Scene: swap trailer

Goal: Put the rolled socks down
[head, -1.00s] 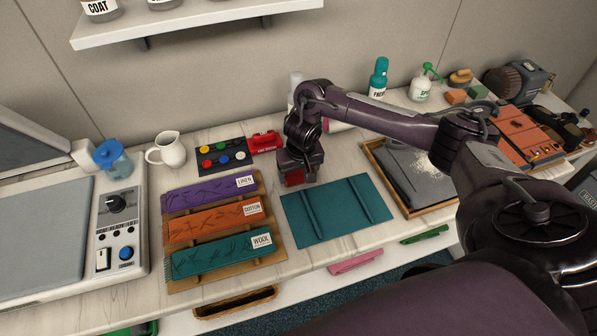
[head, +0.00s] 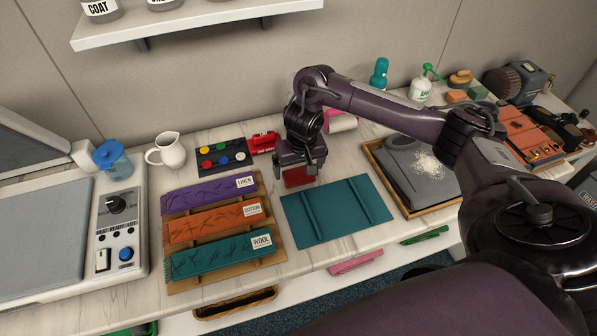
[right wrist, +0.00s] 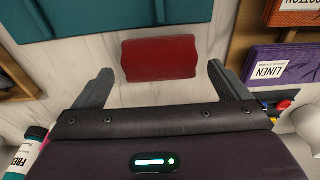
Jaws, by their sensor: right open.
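The rolled socks are a red bundle (head: 298,179) on the pale counter, just behind the teal mat with raised strips (head: 345,221). In the right wrist view the red bundle (right wrist: 160,60) lies beyond the fingertips, with bare counter around it and the mat's edge close by. My right gripper (head: 299,171) is open just above and behind the bundle. In the wrist view its two fingers stand apart, one on each side, with gaps to the bundle and no visible contact. My left gripper is not in view.
A wooden rack (head: 223,277) with purple, orange and teal cloths labelled linen, cotton and wool stands left of the mat. A button panel (head: 222,158) is behind it. A wooden tray (head: 399,199) with grey cloth is at right. A pink item (head: 341,122) sits behind my gripper.

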